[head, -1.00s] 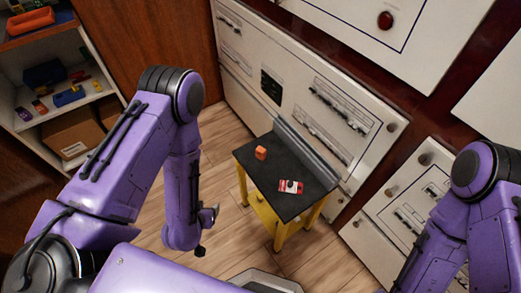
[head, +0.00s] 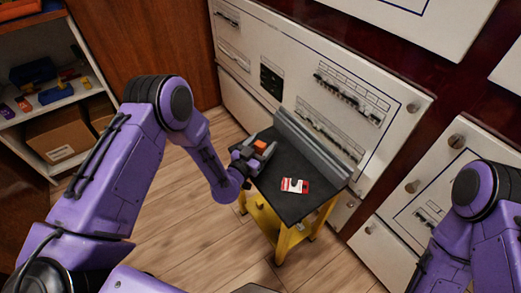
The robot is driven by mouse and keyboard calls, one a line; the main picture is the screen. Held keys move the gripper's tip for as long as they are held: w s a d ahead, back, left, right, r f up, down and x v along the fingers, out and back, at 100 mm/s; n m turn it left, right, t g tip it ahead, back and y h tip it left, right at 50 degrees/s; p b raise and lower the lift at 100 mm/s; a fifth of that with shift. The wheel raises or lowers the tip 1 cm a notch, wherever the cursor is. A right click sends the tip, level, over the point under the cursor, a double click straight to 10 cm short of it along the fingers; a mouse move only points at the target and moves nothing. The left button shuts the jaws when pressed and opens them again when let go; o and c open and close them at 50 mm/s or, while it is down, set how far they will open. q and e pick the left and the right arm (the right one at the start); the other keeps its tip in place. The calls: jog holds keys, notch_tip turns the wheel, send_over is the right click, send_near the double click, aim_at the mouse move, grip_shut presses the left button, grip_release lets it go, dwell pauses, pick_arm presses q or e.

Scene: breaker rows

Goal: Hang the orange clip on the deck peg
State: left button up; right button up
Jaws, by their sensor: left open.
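The orange clip (head: 260,146) is at the far left end of the small table's black top (head: 299,207). My left gripper (head: 253,157) is open at the clip, its fingers close beside it. I cannot tell whether they touch it. A red and white tag (head: 295,186) with a dark piece on it lies on the middle of the black top. I cannot make out a peg for certain. My right arm shows at the right edge, but its gripper is out of the picture.
A grey raised ledge (head: 316,144) runs along the table's back edge. Behind it stands a white breaker panel (head: 340,75). A shelf (head: 60,112) with boxes and small items is at the left. Wooden floor is clear in front of the table.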

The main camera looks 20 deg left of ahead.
pick_arm(q)
jog(key=shift+w+d, duration=0.1)
jog(key=shift+w, duration=0.2)
jog(key=c, duration=1.1)
jog(key=shift+r, duration=0.1)
jog(key=shift+r, duration=0.25)
jog(key=shift+b+v, duration=0.7)
jog(key=shift+v, duration=8.35)
jog(key=shift+d, duration=0.1)
